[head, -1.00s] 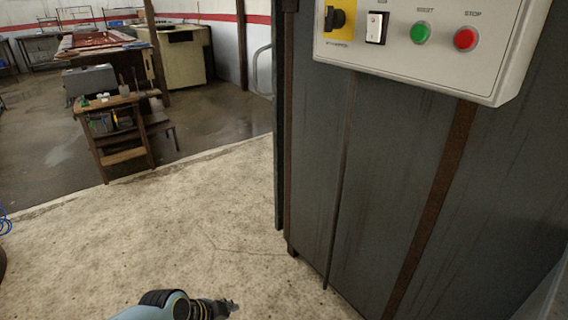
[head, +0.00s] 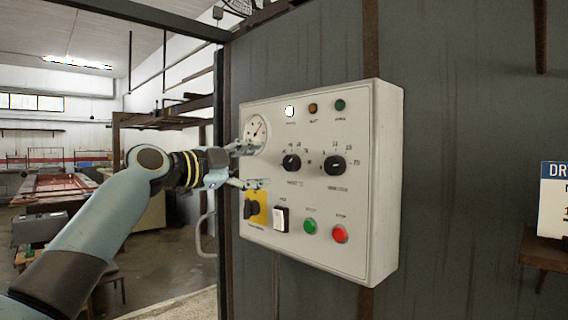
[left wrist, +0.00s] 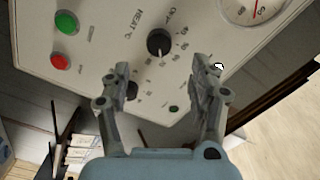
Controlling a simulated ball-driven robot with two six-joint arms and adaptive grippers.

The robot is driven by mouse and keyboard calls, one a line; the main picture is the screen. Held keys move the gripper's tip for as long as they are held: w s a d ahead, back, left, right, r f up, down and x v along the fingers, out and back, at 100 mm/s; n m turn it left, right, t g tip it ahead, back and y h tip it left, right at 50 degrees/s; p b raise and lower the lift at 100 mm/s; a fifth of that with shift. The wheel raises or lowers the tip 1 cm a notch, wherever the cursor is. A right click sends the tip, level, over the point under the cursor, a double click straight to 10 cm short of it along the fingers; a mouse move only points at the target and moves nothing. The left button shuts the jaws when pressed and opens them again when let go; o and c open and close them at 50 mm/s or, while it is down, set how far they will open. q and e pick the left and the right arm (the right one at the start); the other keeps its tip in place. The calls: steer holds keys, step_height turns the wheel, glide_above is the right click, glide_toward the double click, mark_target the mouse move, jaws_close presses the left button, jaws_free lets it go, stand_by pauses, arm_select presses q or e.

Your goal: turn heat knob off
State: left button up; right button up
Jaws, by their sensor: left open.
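The heat knob (head: 291,162) is the left of two black knobs on a pale control panel (head: 375,220). It also shows in the left wrist view (left wrist: 160,42), beside the HEAT °C label, with numbers around it. Its light mark seems to face the numbers, away from the off mark. My left gripper (head: 256,166) is open and empty, left of the heat knob in the head view. In the left wrist view my left gripper (left wrist: 163,68) has its fingers spread below the knob, not around it. Whether they touch the panel is unclear. My right gripper is out of view.
The panel also carries a second black knob (head: 335,165), a gauge (head: 255,130), a yellow-backed switch (head: 256,207), a white rocker switch (head: 281,218), a green button (head: 310,226) and a red button (head: 340,233). Indicator lamps line its top. A dark metal wall (head: 460,130) stands behind.

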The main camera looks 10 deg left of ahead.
mark_target(288, 164)
arm_select(q)
steer(key=p+x, duration=0.2)
steer(key=x, duration=0.5)
steer(key=shift+w+d+r, duration=0.1)
steer(key=shift+w+d, duration=0.15)
steer(key=shift+d, duration=0.05)
steer(key=shift+w+d, duration=0.3)
steer(key=shift+w, duration=0.05)
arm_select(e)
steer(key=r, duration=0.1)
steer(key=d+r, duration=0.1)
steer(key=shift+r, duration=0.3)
arm_select(q)
steer(key=shift+c, duration=0.2)
steer(key=c, duration=1.1)
